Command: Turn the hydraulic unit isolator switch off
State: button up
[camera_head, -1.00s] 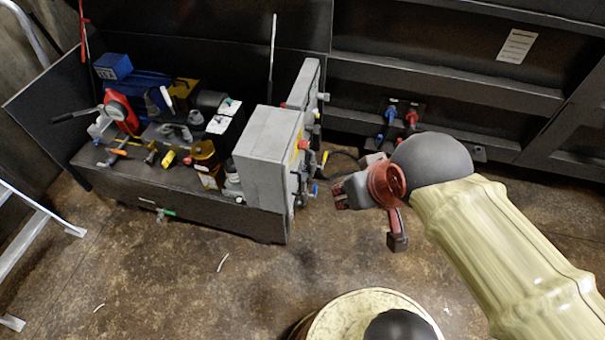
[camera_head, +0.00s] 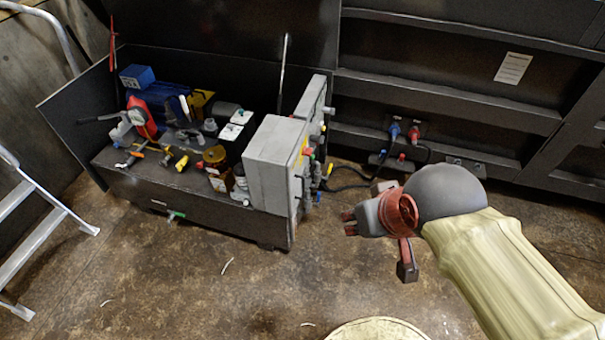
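The hydraulic unit (camera_head: 185,212) is a dark open-topped box on the floor, left of centre, with motors, valves and tools inside. Two grey electrical cabinets (camera_head: 270,165) stand at its right end. Their right-hand faces carry knobs and small coloured controls (camera_head: 310,160), seen edge-on, so I cannot make out which is the isolator switch or its position. My gripper (camera_head: 348,222) is to the right of the cabinets, apart from them, with its fingers pointing left. The fingers are small and seen end-on; whether they are open or shut is unclear.
A dark steel compactor wall (camera_head: 450,85) runs behind, with blue and red hose couplings (camera_head: 403,132) low on it. Black cables (camera_head: 350,185) run from the cabinets toward them. A metal ladder (camera_head: 35,225) stands at the left. The front floor (camera_head: 200,290) is mostly clear.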

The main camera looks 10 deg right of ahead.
aim_at(306, 151)
jog(key=i+j+z, duration=0.2)
jog(key=i, duration=0.25)
jog(key=i+j+z, duration=0.2)
jog(key=i, duration=0.25)
jog(key=j, duration=0.1)
